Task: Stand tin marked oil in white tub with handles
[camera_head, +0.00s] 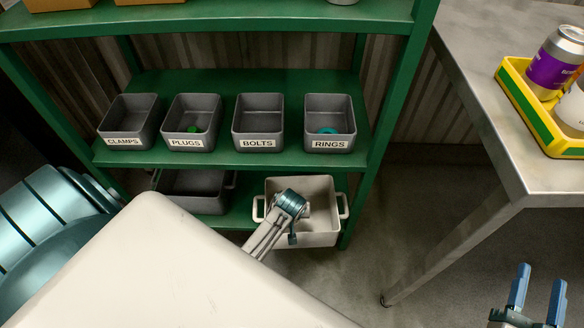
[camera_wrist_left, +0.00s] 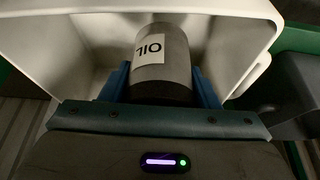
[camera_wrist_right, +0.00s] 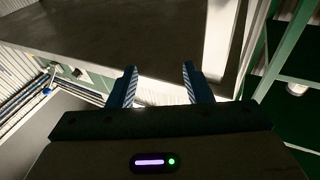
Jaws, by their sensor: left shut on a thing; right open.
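The tin marked OIL (camera_wrist_left: 163,75), a dark grey cylinder with a white label, shows in the left wrist view between the blue fingers of my left gripper (camera_wrist_left: 161,88), which is shut on it. The tin is inside the white tub (camera_wrist_left: 55,30); I cannot tell whether it touches the floor of the tub. In the head view the white tub with handles (camera_head: 322,239) stands on the green rack's lowest shelf, with my left wrist over it hiding the tin. My right gripper (camera_head: 540,280) is open and empty at the lower right.
A dark grey tub (camera_head: 195,190) stands left of the white tub. Grey bins labelled clamps (camera_head: 124,142), plugs (camera_head: 187,144), bolts (camera_head: 258,145) and rings (camera_head: 330,145) line the shelf above. A metal table (camera_head: 475,70) at right carries a yellow tray (camera_head: 530,112) with cans.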

